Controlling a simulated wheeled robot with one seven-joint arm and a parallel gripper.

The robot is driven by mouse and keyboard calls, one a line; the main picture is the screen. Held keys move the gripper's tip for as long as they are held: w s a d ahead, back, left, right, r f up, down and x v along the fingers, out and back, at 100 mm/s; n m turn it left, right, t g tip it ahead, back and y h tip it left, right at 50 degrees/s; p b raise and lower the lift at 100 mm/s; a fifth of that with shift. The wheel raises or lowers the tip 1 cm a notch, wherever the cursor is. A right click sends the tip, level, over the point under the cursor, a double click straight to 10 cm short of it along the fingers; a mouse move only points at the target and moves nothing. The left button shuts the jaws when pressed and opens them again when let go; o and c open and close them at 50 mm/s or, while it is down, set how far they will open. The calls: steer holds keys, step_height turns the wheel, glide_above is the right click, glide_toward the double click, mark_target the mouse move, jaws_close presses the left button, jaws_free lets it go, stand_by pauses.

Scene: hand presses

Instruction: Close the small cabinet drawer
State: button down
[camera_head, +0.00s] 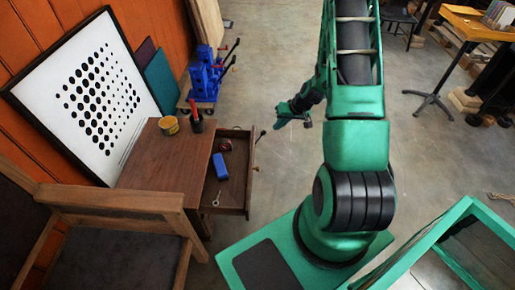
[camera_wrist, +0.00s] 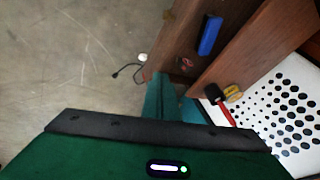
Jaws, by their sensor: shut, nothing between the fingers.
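The small wooden cabinet (camera_head: 180,155) stands against the left wall, and its drawer (camera_head: 235,185) is pulled out to the right. Inside the drawer lie a blue object (camera_head: 220,167), a dark red item (camera_head: 226,145) and a small metal piece (camera_head: 216,199). The drawer front has a small brass-coloured knob (camera_head: 257,168). My gripper (camera_head: 282,113) is shut and empty, to the right of the drawer's far end and apart from it in the head view. In the wrist view my gripper (camera_wrist: 160,100) shows close to the drawer (camera_wrist: 182,62); its fingertips are partly hidden.
A wooden chair (camera_head: 110,200) is in front left. Blue hand presses (camera_head: 207,75) stand behind. Grey floor (camera_head: 275,65) right of the drawer is mostly clear.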

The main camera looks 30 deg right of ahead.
step_height(320, 180, down, 12)
steer(key=m+t, duration=0.2)
steer(key=w+a+f, duration=0.4)
steer(key=w+f, duration=0.4)
steer(key=shift+w+a, duration=0.35)
steer(key=shift+f, duration=0.1)
